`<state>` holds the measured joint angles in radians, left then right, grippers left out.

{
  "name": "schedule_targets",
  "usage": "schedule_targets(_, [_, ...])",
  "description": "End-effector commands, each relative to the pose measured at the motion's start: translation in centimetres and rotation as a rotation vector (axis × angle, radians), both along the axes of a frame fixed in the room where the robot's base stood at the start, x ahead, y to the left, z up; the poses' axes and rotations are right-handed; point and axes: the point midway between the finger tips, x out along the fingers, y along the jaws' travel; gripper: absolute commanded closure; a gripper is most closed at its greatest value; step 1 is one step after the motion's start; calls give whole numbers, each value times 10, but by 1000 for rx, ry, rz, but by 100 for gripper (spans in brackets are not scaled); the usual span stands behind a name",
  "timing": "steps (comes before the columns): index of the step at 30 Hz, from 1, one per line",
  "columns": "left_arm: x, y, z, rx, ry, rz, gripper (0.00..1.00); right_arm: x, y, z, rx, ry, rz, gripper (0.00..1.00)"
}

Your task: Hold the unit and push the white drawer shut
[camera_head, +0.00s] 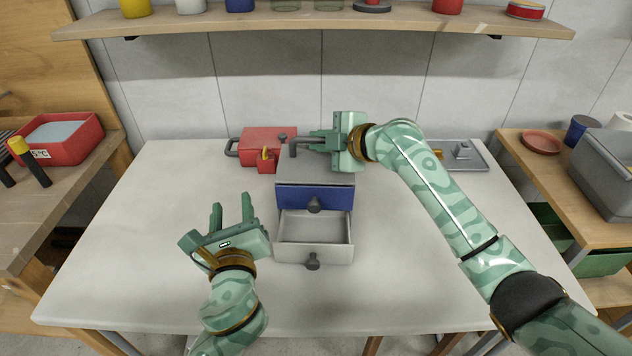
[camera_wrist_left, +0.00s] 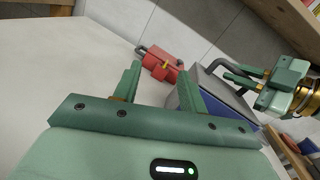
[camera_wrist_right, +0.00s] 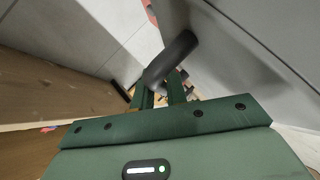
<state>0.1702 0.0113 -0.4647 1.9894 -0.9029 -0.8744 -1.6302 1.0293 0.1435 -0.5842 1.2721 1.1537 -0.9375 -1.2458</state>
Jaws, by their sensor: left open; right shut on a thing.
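The grey unit (camera_head: 315,172) stands on the table with a blue drawer (camera_head: 296,196) above a white drawer (camera_head: 290,252). The white drawer is pulled out towards me and looks empty; the blue one looks shut. My right gripper (camera_head: 318,141) is shut on the dark handle (camera_head: 293,149) on top of the unit; this handle also shows in the right wrist view (camera_wrist_right: 172,58). My left gripper (camera_head: 232,206) is open and empty, left of the white drawer and apart from it. In the left wrist view the white drawer is hidden.
A red box (camera_head: 262,145) with a yellow latch stands behind the unit's left side. A grey tray (camera_head: 470,157) lies at the back right. A shelf (camera_head: 320,22) with jars runs above. The table's (camera_head: 130,235) left and front right are clear.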

Motion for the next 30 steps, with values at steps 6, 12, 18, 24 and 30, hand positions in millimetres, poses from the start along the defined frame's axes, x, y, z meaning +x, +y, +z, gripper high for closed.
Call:
schedule_targets(6, [-66, -84, -54, 149, 202, -152, 58, 0, 0, -2, -3, 4, 0, 100])
schedule_targets(12, [-112, -126, -78, 238, 305, -251, 58, 0, 0, -2, -3, 4, 0, 100])
schedule_targets(18, [-124, -138, -84, 266, 334, -282, 58, 0, 0, -2, -3, 4, 0, 100])
schedule_targets(24, [-108, -139, -89, 267, 332, -282, 58, 0, 0, -2, -3, 3, 0, 100])
schedule_targets(30, [-85, -140, -95, 267, 332, -282, 58, 0, 0, -2, -3, 4, 0, 100])
